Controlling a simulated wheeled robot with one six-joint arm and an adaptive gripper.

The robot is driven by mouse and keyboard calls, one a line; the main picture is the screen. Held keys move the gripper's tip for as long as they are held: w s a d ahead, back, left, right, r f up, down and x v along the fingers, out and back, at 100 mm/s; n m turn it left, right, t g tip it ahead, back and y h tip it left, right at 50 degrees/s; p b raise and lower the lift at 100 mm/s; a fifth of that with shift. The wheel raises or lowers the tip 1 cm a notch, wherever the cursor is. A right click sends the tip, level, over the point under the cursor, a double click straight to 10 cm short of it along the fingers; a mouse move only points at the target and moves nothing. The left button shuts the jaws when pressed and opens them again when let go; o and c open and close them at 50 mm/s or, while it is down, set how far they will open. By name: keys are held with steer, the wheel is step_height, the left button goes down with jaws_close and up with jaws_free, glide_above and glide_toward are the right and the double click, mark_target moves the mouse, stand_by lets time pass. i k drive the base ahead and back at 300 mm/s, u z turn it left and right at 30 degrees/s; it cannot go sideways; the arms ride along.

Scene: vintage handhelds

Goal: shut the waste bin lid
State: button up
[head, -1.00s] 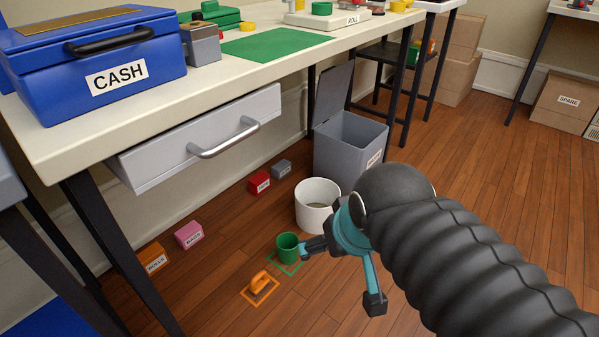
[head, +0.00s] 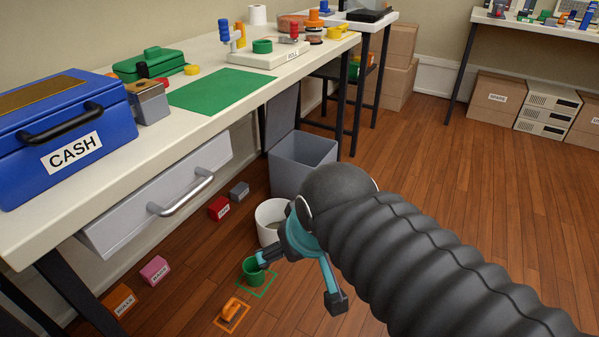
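The grey waste bin (head: 302,163) stands on the floor beside the table's legs. Its lid (head: 282,118) is up, standing roughly upright at the bin's back left side, partly hidden by the table edge. The bin's lower front is hidden by my arm. My gripper (head: 303,279), teal with dark fingertips, is in front of the bin and lower in the picture. Its fingers are spread wide and nothing shows between them. One fingertip overlaps the edge of a green cup (head: 253,273) in the picture; I cannot tell if they touch.
A white round tub (head: 268,223) stands between the bin and the green cup. An orange tool (head: 230,308) lies on the floor. A white drawer (head: 160,200) sticks out under the table (head: 225,125). Small labelled blocks sit on the floor below.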

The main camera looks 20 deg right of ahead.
mark_target(281, 110)
steer(key=z, duration=0.8)
steer(key=i, duration=1.3)
steer(key=u, duration=0.55)
